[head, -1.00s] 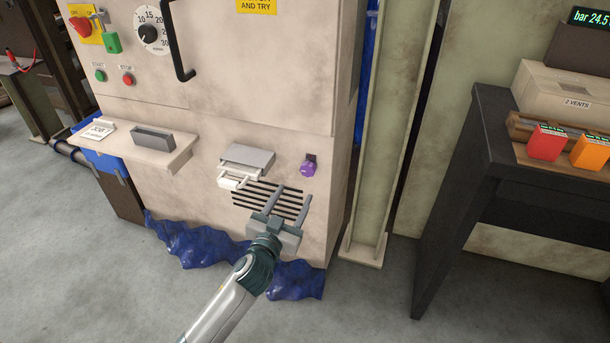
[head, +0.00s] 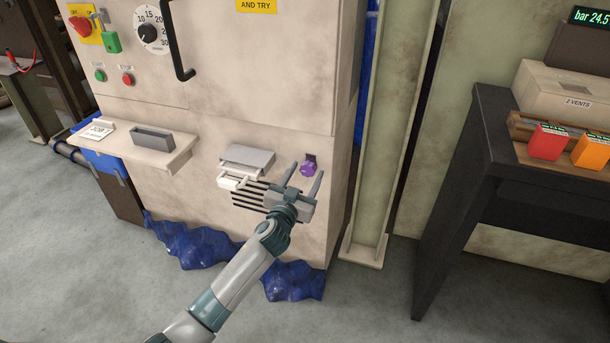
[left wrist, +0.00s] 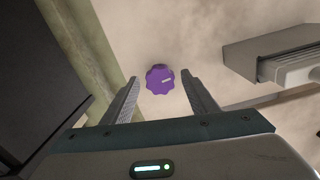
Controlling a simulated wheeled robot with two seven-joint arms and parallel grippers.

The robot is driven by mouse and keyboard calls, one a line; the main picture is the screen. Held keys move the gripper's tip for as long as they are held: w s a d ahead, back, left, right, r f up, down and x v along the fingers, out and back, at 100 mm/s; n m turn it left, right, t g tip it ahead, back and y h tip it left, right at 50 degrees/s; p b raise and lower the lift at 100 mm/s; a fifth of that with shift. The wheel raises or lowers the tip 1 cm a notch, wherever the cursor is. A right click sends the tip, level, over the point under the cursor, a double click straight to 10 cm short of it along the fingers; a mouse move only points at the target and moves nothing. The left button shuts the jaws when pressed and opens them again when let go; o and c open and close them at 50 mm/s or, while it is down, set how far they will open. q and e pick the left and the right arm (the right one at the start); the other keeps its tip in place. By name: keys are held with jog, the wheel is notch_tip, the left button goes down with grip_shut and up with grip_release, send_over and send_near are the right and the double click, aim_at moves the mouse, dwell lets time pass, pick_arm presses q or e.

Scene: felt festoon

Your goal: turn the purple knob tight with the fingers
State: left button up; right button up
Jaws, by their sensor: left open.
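The purple knob (head: 308,168) sits on the lower right of the beige cabinet front, on a small dark mount. In the left wrist view the knob (left wrist: 160,80) is scalloped with a pale mark on its face, and it shows between the fingers near their tips. My left gripper (head: 304,177) is open and empty, with its two fingers pointing up toward the knob. I see no contact between fingers and knob. My right gripper is in neither view.
A grey box with a white drawer (head: 247,158) juts from the cabinet left of the knob, close to the left finger. Vent slots (head: 252,195) lie below. A pale upright post (head: 385,130) stands to the right. Blue crumpled sheeting (head: 295,281) lies at the cabinet's foot.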

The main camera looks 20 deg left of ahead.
pick_arm(q)
jog(key=shift+c, duration=0.5)
jog(key=c, duration=1)
jog(key=shift+o, duration=0.2)
